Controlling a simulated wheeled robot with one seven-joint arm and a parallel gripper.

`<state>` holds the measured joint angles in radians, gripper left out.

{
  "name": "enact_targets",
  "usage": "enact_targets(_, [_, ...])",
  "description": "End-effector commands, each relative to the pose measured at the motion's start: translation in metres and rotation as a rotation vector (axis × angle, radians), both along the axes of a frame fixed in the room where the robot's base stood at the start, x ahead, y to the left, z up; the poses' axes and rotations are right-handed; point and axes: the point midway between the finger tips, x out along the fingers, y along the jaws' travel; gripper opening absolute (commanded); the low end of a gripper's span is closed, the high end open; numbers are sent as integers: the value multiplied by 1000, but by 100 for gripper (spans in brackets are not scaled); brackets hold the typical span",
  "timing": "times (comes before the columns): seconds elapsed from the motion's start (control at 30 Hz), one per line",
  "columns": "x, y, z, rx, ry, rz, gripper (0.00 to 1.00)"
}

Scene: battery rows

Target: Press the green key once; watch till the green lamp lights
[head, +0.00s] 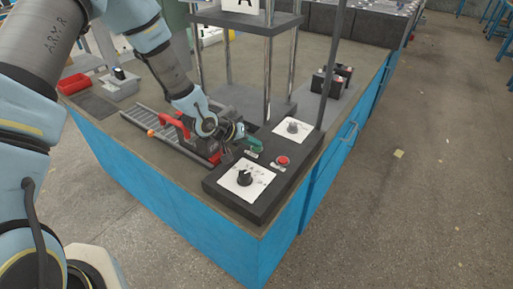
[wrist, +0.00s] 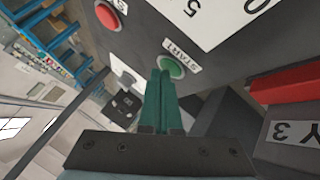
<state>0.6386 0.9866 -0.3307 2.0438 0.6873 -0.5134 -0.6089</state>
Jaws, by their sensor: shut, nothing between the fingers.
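The green key (wrist: 174,66), labelled START, is set in the dark control panel (wrist: 235,70) in the wrist view. My gripper (wrist: 160,75) is shut and empty; its green fingers reach to the lower left edge of the key and overlap it in the picture. I cannot tell whether they touch it. In the head view my gripper (head: 257,147) is low over the panel (head: 225,188), and I cannot make out the key apart from the fingers. I cannot make out a lit green lamp in either view.
A red button (head: 283,161) sits beside my gripper on the panel. Press columns (head: 267,75) stand behind.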

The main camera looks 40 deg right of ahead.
Motion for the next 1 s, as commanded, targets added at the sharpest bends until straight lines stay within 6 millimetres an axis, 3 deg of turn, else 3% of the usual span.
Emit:
enact_targets(0.4, [0, 0, -1, 1, 0, -1, 0])
enact_targets(0.73, [0, 1, 14, 1, 0, 0, 0])
enact_targets(1.0, [0, 1, 15, 1, 0, 0, 0])
